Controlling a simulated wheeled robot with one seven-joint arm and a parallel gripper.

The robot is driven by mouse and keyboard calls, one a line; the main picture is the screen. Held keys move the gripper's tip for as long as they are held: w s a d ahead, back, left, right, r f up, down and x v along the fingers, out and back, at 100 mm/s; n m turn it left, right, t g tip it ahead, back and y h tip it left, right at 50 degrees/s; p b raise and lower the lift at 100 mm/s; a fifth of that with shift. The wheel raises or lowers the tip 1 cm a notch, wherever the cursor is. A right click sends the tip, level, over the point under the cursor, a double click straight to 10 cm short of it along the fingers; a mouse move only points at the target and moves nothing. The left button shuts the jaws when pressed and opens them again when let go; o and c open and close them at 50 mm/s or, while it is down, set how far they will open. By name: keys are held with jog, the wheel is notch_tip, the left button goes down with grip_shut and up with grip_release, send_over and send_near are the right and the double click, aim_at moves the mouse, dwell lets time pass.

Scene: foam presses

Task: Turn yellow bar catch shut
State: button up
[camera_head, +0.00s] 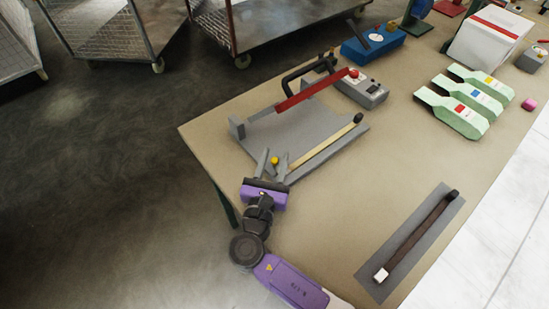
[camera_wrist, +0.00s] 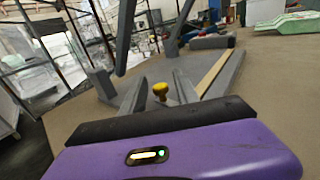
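A grey press (camera_head: 290,130) stands near the table's left edge. A pale yellow bar (camera_head: 322,147) lies along its right side, with a dark knob (camera_head: 358,117) at the far end. A small yellow knob (camera_head: 275,160) sits at the bar's near end; it also shows in the wrist view (camera_wrist: 160,90). My gripper (camera_head: 273,155) reaches in from the near side. Its two grey fingers are apart, one on each side of the yellow knob in the picture. I cannot tell whether they touch it. The knob's base is partly hidden in both views.
A red lever (camera_head: 315,90) and black handle rise behind the press, beside a grey control box (camera_head: 362,90). A dark bar on a grey plate (camera_head: 425,235) lies front right. Green foam pieces (camera_head: 455,115) lie at right. The table middle is clear.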

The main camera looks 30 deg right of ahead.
grip_shut()
jog(key=shift+r, duration=0.1)
jog(key=shift+n+t+y+p, duration=0.3)
jog(key=shift+y+p, duration=0.1)
jog(key=shift+p, duration=0.15)
jog(key=shift+n+t+y, duration=0.3)
jog(key=shift+n+y, duration=0.1)
jog(key=shift+y, duration=0.1)
jog(key=shift+o, duration=0.9)
grip_release()
jog(key=shift+a, duration=0.1)
